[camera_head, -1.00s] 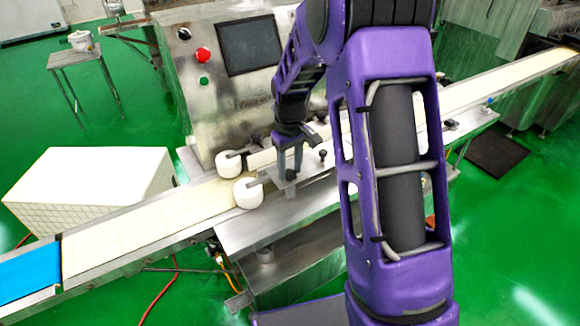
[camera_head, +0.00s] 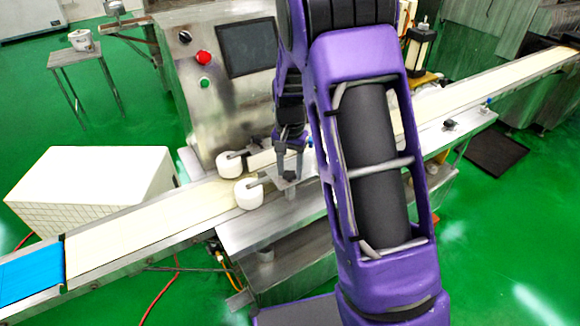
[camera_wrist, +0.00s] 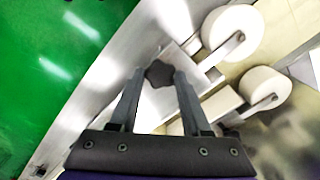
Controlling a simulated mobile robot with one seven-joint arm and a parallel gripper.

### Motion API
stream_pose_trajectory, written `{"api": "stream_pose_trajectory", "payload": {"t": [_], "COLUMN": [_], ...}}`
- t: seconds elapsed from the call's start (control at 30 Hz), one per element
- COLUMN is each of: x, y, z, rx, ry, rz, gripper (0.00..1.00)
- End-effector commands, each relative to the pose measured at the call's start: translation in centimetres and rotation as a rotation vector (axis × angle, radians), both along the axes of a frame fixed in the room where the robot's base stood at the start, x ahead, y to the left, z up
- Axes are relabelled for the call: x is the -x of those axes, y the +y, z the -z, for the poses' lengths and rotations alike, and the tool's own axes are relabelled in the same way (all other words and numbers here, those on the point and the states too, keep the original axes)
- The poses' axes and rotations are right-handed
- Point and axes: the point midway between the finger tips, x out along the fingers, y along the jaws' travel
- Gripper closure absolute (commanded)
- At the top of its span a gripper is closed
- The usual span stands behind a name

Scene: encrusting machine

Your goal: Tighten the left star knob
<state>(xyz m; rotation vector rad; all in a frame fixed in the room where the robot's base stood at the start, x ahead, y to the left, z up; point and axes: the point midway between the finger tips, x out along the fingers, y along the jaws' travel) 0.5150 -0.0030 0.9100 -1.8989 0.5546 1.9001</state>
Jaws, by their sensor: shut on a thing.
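The left star knob (camera_wrist: 159,73) is a small dark lobed knob on a bright metal bracket plate. In the wrist view it sits between the tips of my two grey fingers. My gripper (camera_wrist: 160,78) is shut on it, one finger on each side. In the head view my gripper (camera_head: 290,160) points down at the bracket, just right of the white rollers. The dark knob (camera_head: 289,176) shows small and low between the fingers there. My purple arm hides much of the machine to its right.
Two white rollers, a front one (camera_head: 248,194) and a rear one (camera_head: 230,164), stand close left of my gripper over the cream conveyor belt (camera_head: 140,226). A control panel with a dark screen (camera_head: 247,48) rises behind. Green floor is open at front right.

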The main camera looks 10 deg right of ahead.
Motion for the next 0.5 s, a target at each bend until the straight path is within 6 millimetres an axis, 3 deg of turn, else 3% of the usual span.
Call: {"api": "stream_pose_trajectory", "payload": {"t": [0.5], "x": [-0.07], "y": [-0.01], "z": [-0.21], "rx": [0.0], "ry": [-0.002], "rz": [0.414], "gripper": [1.0]}}
